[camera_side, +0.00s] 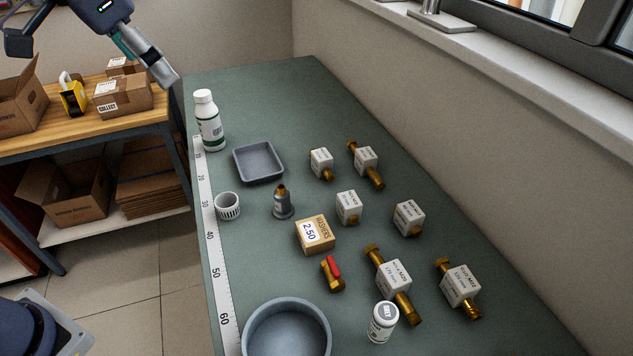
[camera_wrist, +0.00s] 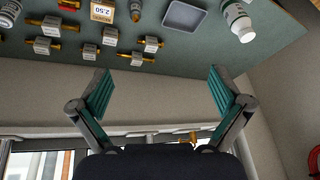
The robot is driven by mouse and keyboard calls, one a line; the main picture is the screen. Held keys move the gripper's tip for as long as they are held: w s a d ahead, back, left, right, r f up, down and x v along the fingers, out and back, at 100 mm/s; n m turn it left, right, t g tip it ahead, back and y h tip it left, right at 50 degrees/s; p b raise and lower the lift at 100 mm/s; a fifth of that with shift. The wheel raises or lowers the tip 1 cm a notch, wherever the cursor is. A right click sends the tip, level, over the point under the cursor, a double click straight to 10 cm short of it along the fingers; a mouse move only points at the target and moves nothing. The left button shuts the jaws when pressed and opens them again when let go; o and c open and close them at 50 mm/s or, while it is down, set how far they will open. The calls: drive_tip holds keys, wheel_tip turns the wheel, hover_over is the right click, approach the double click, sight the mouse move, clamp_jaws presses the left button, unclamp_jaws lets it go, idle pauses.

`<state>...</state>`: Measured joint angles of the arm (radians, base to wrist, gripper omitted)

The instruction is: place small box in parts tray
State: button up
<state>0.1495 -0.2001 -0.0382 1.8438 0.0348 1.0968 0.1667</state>
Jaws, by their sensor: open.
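The small box (camera_side: 315,235) is a brown carton with a white "2.50" label, sitting on the green bench near its middle. It also shows at the top of the wrist view (camera_wrist: 103,11). The parts tray (camera_side: 258,162) is a shallow, empty grey square tray, farther back and left of the box. It shows at the top of the wrist view (camera_wrist: 184,15). My gripper (camera_side: 166,76) is raised at the upper left of the side view, away from both. In the wrist view its two teal-padded fingers (camera_wrist: 162,90) are spread with nothing between them.
A white bottle (camera_side: 208,122) stands behind the tray. A small cup (camera_side: 228,206), a grey-brass fitting (camera_side: 283,203), a red-handled valve (camera_side: 332,274) and a round bowl (camera_side: 287,330) are nearby. Several labelled brass valves fill the right side. A ruler (camera_side: 213,250) runs along the left edge.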

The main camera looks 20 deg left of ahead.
drive_tip(key=w+d+f+m+g, duration=0.2)
drive_tip(key=w+d+f, duration=0.2)
drive_tip(key=w+d, duration=0.35)
drive_tip(key=m+g, duration=0.3)
hover_over(315, 230)
wheel_tip(315, 230, down, 17)
wheel_tip(315, 230, down, 10)
drive_tip(key=shift+d+r, duration=0.1)
drive_tip(key=shift+r, duration=0.15)
drive_tip(key=shift+f, duration=3.1)
drive_tip(key=c, duration=1.3)
drive_tip(key=shift+r, duration=0.15)
